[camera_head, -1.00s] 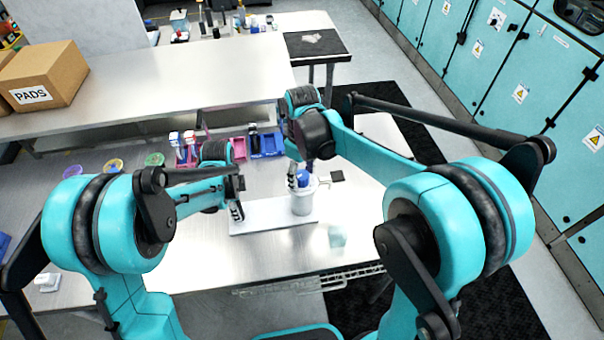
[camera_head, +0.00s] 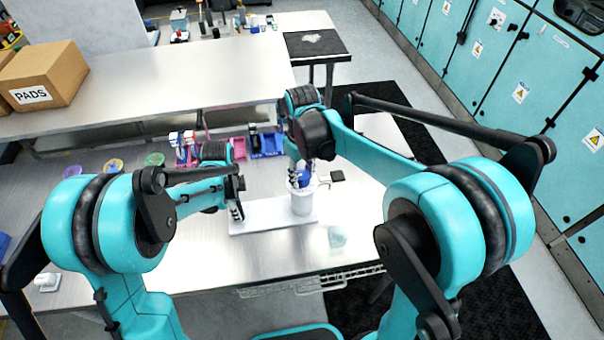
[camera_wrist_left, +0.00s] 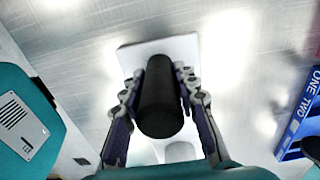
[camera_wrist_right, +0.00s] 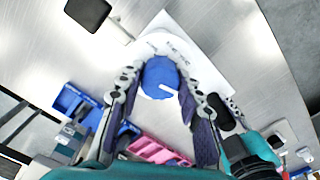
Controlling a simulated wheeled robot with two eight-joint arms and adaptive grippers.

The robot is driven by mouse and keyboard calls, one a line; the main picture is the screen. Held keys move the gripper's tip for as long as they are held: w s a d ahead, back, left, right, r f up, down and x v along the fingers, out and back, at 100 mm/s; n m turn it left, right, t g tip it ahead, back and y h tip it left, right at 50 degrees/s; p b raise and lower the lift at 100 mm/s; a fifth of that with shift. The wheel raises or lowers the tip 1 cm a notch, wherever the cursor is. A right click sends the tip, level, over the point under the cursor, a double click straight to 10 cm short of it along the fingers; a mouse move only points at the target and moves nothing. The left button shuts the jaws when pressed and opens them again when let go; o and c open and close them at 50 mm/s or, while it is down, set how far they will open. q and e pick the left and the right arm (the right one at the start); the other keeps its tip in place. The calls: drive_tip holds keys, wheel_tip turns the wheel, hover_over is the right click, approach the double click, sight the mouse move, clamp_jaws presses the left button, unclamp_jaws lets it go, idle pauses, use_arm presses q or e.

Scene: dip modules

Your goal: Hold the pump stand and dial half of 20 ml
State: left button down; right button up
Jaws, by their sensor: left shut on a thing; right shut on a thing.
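The pump stand has a white flat base (camera_head: 268,217) on the steel table, with a black upright post (camera_wrist_left: 160,95) and a white cylindrical vessel (camera_head: 302,202). My left gripper (camera_wrist_left: 157,82) is shut around the black post, with a finger on each side. A round blue dial (camera_wrist_right: 160,77) with a white mark sits on top of the vessel. My right gripper (camera_wrist_right: 158,70) is shut on the blue dial from above, with a finger on each side. In the head view my right arm partly hides the dial. The scale reading is too small to tell.
Blue bins (camera_head: 268,145) and pink bins (camera_head: 238,147) stand behind the pump stand. Several coloured round containers (camera_head: 113,165) are at the left. A clear item (camera_head: 338,237) lies front right.

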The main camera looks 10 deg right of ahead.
sight(302, 174)
drive_tip(key=m, duration=0.5)
idle(0.5)
drive_tip(key=o, duration=1.2)
drive_tip(key=shift+c, duration=0.2)
wheel_tip(302, 174, up, 12)
use_arm(q)
drive_tip(key=c, duration=1.1)
unclamp_jaws()
drive_tip(key=shift+o, duration=0.2)
